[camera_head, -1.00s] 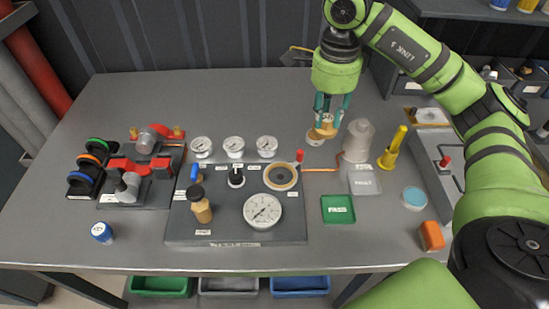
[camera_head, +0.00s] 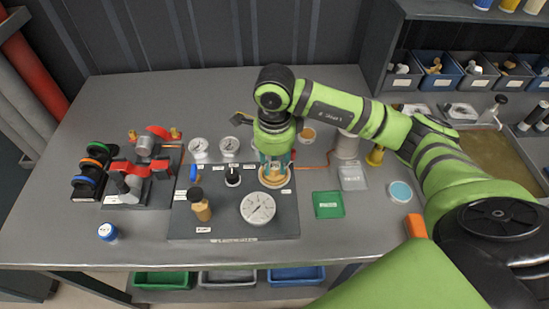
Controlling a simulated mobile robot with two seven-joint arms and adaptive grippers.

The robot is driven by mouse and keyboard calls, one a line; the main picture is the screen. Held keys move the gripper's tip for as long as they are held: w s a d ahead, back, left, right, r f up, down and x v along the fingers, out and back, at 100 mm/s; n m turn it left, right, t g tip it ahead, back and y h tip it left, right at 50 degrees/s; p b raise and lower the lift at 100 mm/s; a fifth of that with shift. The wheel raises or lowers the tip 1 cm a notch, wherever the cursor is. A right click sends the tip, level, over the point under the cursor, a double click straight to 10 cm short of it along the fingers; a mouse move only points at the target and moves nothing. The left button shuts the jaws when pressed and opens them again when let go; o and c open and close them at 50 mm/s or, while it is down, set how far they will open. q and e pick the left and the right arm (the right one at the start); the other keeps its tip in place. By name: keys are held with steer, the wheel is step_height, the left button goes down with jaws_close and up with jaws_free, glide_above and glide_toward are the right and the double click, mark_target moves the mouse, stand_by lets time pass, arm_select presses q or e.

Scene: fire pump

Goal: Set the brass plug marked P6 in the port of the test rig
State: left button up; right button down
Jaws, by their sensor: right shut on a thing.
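The test rig is a dark grey panel (camera_head: 235,226) on the bench, with a large dial gauge (camera_head: 258,208) and a round port (camera_head: 275,184) at its upper right. My right gripper (camera_head: 273,168) points down directly over the port, its teal fingers shut on the brass plug. The plug is mostly hidden between the fingers, and its P6 mark cannot be read. I cannot tell whether the plug is in the port or just above it. My left gripper is not in view.
A small round tan piece (camera_head: 307,134) lies behind the rig, near my wrist. A green tray (camera_head: 328,205) and a grey tray (camera_head: 353,179) lie to the right. A valve assembly (camera_head: 140,170) stands left. The bench front is mostly clear.

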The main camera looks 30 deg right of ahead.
mark_target(274, 165)
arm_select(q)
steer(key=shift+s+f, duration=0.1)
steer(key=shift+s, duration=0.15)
arm_select(e)
steer(key=shift+f, duration=0.1)
steer(key=c, duration=1)
jaws_free()
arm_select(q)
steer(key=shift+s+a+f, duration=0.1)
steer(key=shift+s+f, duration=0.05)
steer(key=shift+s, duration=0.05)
arm_select(e)
steer(key=shift+r, duration=0.3)
step_height(274, 165, up, 7)
steer(key=shift+w+f+b, duration=0.1)
steer(key=shift+f+b, duration=0.05)
steer(key=shift+b, duration=1.1)
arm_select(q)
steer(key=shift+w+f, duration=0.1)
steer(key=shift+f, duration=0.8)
arm_select(e)
steer(key=shift+r, duration=2.5)
